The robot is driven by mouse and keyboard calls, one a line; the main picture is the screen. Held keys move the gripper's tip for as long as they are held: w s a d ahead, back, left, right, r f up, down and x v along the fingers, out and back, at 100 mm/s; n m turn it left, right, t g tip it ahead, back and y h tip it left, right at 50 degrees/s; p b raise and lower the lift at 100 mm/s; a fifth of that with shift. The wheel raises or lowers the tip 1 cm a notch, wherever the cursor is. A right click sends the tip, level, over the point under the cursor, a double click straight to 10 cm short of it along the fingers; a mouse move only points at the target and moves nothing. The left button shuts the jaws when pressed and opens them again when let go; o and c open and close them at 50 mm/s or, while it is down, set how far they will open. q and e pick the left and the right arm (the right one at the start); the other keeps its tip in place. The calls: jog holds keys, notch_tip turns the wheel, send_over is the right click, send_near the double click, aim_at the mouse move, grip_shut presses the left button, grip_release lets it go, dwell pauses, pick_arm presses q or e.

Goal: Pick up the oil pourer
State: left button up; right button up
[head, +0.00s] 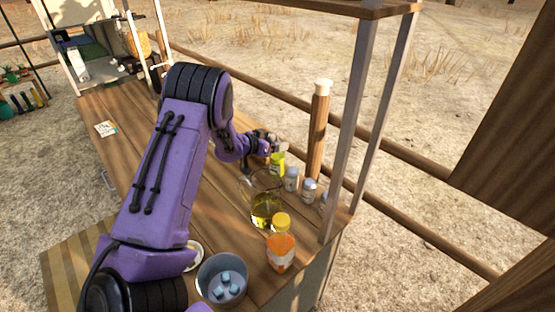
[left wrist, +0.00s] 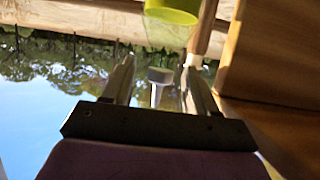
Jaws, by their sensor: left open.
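My left gripper (head: 268,147) is open over the far side of the wooden counter, beside a small bottle with yellow-green contents (head: 278,160), which looks like the oil pourer. In the left wrist view, which is upside down, a yellow-green body (left wrist: 172,12) shows at the top edge. A pale grey cap or spout (left wrist: 160,76) appears between the open fingers; whether they touch it is unclear. A larger clear glass vessel with yellow liquid (head: 265,212) stands nearer on the counter. My right gripper is not in view.
Several grey-capped shakers (head: 309,190), a tall wooden mill (head: 318,130) and an orange bottle with a yellow cap (head: 281,248) stand close by. A bowl with blue cubes (head: 222,282) is at the near edge. A metal post (head: 352,120) rises at the right. The counter's far left is mostly clear.

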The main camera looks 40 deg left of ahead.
pick_arm(q)
jog(key=x, duration=0.2)
jog(key=shift+w+f, duration=0.2)
jog(key=shift+w, duration=0.1)
grip_shut()
